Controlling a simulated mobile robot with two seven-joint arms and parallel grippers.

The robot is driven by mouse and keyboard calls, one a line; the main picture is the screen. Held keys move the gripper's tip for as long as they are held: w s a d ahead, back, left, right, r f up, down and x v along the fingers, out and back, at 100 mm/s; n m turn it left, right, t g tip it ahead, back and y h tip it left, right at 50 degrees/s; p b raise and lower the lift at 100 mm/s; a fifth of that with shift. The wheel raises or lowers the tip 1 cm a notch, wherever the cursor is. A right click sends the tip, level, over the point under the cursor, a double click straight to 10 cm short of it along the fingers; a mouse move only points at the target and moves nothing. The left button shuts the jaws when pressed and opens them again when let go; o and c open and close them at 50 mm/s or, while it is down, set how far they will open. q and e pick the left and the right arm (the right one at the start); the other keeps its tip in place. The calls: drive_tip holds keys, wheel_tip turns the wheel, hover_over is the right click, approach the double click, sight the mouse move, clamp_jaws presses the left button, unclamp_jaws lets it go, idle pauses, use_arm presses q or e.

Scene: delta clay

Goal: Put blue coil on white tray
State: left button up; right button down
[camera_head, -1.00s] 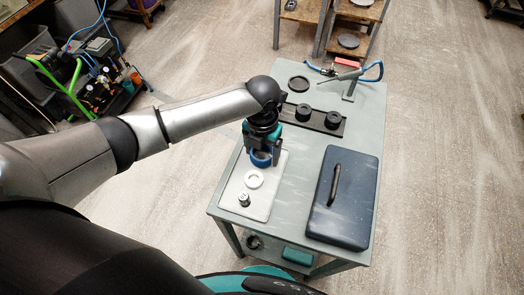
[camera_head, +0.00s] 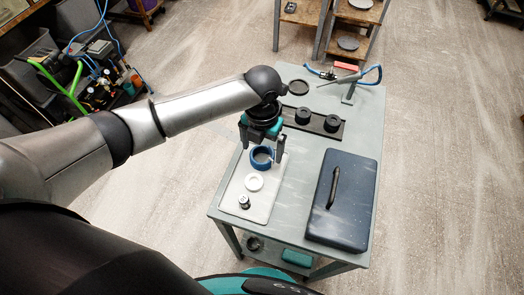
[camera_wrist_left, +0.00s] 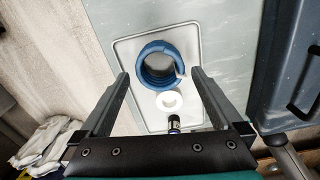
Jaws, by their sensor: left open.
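The blue coil (camera_head: 262,158) rests on the far part of the white tray (camera_head: 247,208). In the left wrist view the coil (camera_wrist_left: 160,65) lies inside the rim of the tray (camera_wrist_left: 195,36), towards its far end. My left gripper (camera_head: 262,160) is open, its fingers apart on either side of the coil in the head view. In the left wrist view the open fingers (camera_wrist_left: 160,75) show nothing held between them. Whether the fingertips touch the coil cannot be told. My right gripper is not in view.
A white ring (camera_head: 254,183) and a small metal-and-black piece (camera_head: 244,201) also sit on the tray. A dark lidded case (camera_head: 343,200) stands to the right. A black holder with round black pieces (camera_head: 318,122) lies behind. Bare table shows between tray and case.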

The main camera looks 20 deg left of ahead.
sight(262, 154)
use_arm(q)
wheel_tip(262, 154, up, 9)
drive_tip(key=p, duration=0.1)
drive_tip(key=shift+f, duration=0.15)
idle(0.5)
